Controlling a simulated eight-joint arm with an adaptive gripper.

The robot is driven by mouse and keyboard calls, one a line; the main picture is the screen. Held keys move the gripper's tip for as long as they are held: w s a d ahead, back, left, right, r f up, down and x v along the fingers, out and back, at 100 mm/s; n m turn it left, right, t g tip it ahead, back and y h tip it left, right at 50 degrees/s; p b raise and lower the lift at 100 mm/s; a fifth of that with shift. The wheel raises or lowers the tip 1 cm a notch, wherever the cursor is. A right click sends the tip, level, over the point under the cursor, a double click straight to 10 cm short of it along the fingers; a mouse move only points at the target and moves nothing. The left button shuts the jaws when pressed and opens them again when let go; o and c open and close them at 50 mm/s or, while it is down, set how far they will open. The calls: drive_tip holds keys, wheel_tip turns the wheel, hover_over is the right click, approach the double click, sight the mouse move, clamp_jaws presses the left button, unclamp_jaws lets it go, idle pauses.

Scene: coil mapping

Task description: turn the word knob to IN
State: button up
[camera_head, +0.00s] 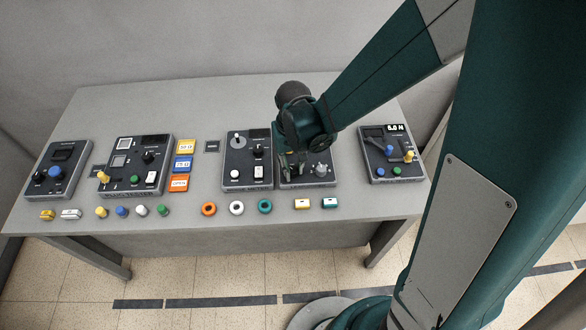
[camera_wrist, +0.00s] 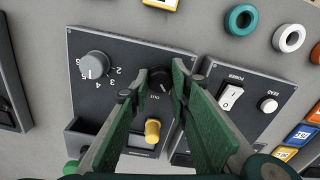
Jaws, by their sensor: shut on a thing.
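The word knob (camera_wrist: 160,79) is a dark round knob on a grey panel (camera_wrist: 118,55), with the word OUT printed beside it. My gripper (camera_wrist: 161,72) has green fingers, one on each side of the knob, and is shut on it in the wrist view. The direction the knob points cannot be made out. In the head view my gripper (camera_head: 289,170) reaches down onto the panel right of the table's middle (camera_head: 310,183), and it hides the knob there.
A grey numbered dial (camera_wrist: 94,65) and a yellow peg (camera_wrist: 152,130) are on the same panel. The neighbouring panel has a white POWER switch (camera_wrist: 231,96) and a white button (camera_wrist: 267,105). Several coloured rings and blocks lie along the table's (camera_head: 230,95) front edge.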

sight(293, 169)
drive_tip(key=shift+n, duration=0.3)
drive_tip(key=o, duration=0.9)
drive_tip(key=shift+r, duration=0.1)
drive_tip(key=shift+r, duration=5.9)
